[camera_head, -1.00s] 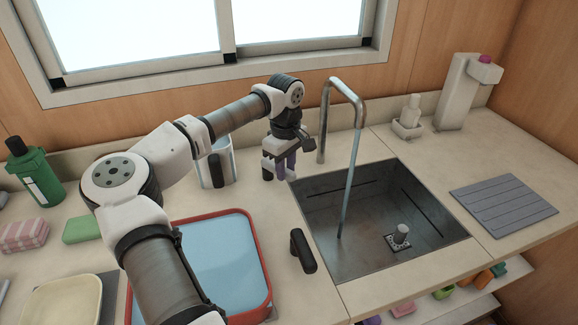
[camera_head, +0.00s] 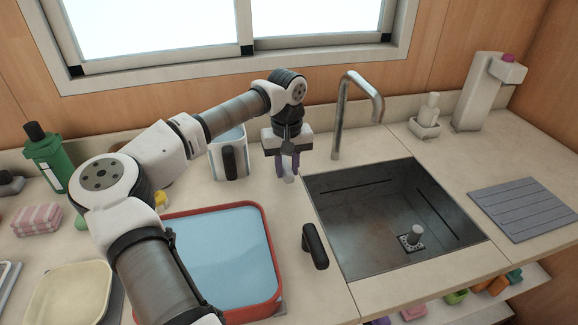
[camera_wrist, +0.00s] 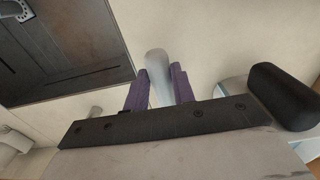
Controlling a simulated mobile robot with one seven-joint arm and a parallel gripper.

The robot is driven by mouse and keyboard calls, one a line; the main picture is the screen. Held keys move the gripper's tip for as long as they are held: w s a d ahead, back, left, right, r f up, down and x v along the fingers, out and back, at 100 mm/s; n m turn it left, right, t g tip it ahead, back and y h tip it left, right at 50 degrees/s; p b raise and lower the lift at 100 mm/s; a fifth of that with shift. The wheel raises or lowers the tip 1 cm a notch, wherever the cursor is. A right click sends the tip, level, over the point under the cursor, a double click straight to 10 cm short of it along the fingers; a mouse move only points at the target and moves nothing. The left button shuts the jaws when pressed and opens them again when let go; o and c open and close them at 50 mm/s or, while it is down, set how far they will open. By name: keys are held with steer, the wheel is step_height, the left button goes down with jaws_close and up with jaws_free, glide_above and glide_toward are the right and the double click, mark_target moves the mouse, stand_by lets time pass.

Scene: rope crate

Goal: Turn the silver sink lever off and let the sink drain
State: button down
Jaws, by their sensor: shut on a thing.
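The silver sink lever (camera_head: 289,179) stands on the counter left of the faucet (camera_head: 340,115). In the wrist view the lever (camera_wrist: 157,64) is a rounded grey bar between my purple fingers. My gripper (camera_head: 288,167) is shut on the lever, pointing down; it also shows in the wrist view (camera_wrist: 159,80). The lever's base is mostly hidden. No water stream shows under the faucet spout. The dark metal sink (camera_head: 365,262) has a grey upright piece on its drain (camera_head: 412,237). I cannot tell whether water lies on the sink floor.
A pitcher with a black handle (camera_head: 229,160) stands close left of my gripper. A red-rimmed tray (camera_head: 277,268) with a blue surface lies left of the sink. A black handle-shaped object (camera_head: 315,246) sits between them. A ribbed grey mat (camera_head: 523,209) lies at the right.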

stand_by(0.3)
steer(key=c, duration=1.2)
jaws_free()
steer(key=shift+o, duration=0.2)
step_height(320, 180, up, 14)
steer(key=b, duration=0.2)
